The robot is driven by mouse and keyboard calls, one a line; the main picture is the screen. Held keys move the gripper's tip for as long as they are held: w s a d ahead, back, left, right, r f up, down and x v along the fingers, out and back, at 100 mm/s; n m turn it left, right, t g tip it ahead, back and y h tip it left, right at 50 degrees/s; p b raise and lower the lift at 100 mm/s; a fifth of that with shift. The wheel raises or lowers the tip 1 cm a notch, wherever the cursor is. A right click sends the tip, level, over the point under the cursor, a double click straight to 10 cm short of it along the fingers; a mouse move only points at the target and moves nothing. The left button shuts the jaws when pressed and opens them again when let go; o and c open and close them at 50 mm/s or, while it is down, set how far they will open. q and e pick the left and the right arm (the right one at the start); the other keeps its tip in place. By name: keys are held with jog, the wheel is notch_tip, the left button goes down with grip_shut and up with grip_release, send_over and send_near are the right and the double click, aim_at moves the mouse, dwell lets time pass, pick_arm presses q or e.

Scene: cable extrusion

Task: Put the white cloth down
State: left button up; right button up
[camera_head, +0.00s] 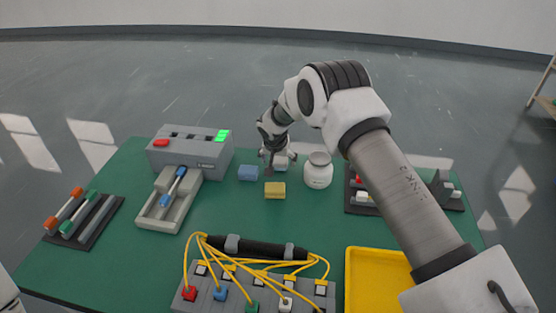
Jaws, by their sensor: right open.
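The white cloth (282,165) is a small white piece on the back of the green table, between the blue cloth and the white jar. It is partly hidden by my right gripper (275,158), which is right at it, with its fingers pointing down. The right gripper is open; whether its fingers touch the cloth is too small to tell. My left gripper is out of view.
A blue block (248,173), a yellow block (275,190) and a white jar (318,171) stand close by. A grey machine (190,151) is at the left back. A cable fixture (255,292) and a yellow tray (376,282) are in front. The table (225,215) is clear mid-left.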

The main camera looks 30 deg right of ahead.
jog(key=b+v, duration=0.1)
jog(key=v, duration=1.1)
jog(key=shift+r, duration=0.15)
